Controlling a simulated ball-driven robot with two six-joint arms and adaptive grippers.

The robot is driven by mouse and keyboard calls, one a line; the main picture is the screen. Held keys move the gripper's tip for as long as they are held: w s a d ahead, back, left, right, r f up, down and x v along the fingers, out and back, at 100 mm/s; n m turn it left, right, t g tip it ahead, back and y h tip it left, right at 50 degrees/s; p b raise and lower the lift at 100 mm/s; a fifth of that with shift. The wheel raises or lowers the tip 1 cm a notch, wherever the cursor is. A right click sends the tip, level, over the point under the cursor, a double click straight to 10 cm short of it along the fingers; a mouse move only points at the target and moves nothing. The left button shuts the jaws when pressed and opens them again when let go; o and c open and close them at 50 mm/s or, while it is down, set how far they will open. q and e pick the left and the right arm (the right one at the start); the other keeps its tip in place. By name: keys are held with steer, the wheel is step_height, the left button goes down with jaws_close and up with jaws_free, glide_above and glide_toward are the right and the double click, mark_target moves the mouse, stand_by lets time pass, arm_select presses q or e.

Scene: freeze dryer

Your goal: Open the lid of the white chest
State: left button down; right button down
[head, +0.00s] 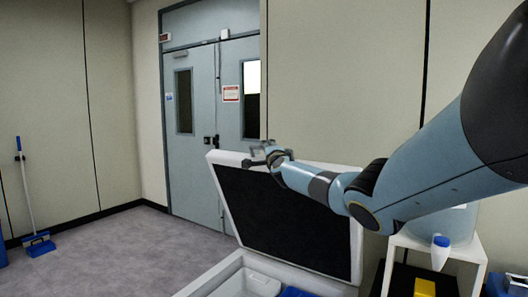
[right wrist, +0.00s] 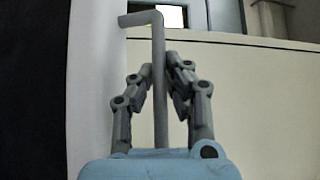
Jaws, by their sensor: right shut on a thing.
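The white chest (head: 212,284) stands at the bottom centre of the head view. Its lid (head: 358,250) is raised and tilted, with its dark inner face showing and white rim around it. My right gripper (head: 258,157) is at the lid's upper left edge. In the right wrist view the gripper (right wrist: 160,70) is shut on a grey bent handle (right wrist: 158,50) that runs between its fingers. The lid's white rim (right wrist: 95,70) lies beside the fingers there. My left gripper is not in view.
Inside the chest are a white container (head: 250,284) and something blue. A white stand (head: 470,255) with a large vessel is at the right.

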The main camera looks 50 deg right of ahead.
steer(key=shift+f, duration=0.15)
steer(key=c, duration=1.6)
jaws_free()
steer(key=shift+d, duration=0.1)
steer(key=shift+s, duration=0.1)
steer(key=shift+v, duration=0.85)
steer(key=v, duration=1)
